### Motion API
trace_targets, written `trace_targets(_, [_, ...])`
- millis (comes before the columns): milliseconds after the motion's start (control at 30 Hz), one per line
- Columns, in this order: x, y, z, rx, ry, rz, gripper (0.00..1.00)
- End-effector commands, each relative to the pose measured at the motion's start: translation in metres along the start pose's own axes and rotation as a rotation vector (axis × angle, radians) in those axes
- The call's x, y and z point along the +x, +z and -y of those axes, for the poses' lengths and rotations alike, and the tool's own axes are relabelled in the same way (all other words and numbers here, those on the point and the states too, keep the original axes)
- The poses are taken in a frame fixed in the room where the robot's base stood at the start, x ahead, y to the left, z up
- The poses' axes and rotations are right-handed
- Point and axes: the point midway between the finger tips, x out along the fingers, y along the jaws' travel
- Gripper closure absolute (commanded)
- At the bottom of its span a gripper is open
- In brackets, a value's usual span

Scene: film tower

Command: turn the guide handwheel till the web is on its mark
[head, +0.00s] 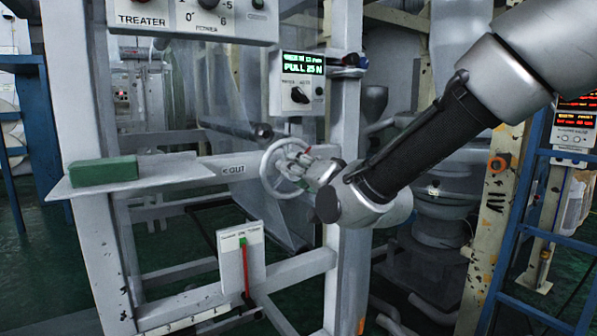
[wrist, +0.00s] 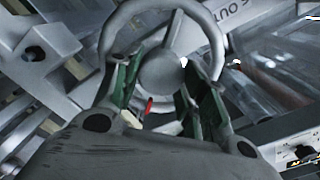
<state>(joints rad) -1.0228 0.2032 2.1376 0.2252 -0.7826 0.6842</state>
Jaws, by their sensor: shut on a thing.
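The guide handwheel (head: 268,178) is a pale grey ring with a hub, on the frame's crossbar beside an "OUT" label with an arrow. My gripper (head: 296,170) is at the right part of the wheel. In the wrist view the handwheel (wrist: 210,35) fills the upper middle, and my gripper's fingers (wrist: 165,95) with green pads lie on both sides of its hub, shut on the wheel. The clear web (head: 200,75) hangs behind the frame. A white plate (head: 241,262) with a red and green strip stands below; I cannot tell how the web lies to its mark.
A green block (head: 104,171) lies on a grey shelf (head: 150,182) at the left. A display box (head: 297,84) reading PULL is above the wheel. The treater panel (head: 195,18) is at the top. A blue rack (head: 545,210) stands at the right.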

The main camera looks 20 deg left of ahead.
Motion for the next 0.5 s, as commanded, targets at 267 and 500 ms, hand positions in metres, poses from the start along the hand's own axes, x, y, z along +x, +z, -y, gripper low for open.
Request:
trace_targets(267, [0.0002,-0.0008,-0.0009,0.259,-0.001,-0.002,1.0])
trace_targets(500, [0.0002,-0.0005,-0.002,0.482,-0.001,-0.002,1.0])
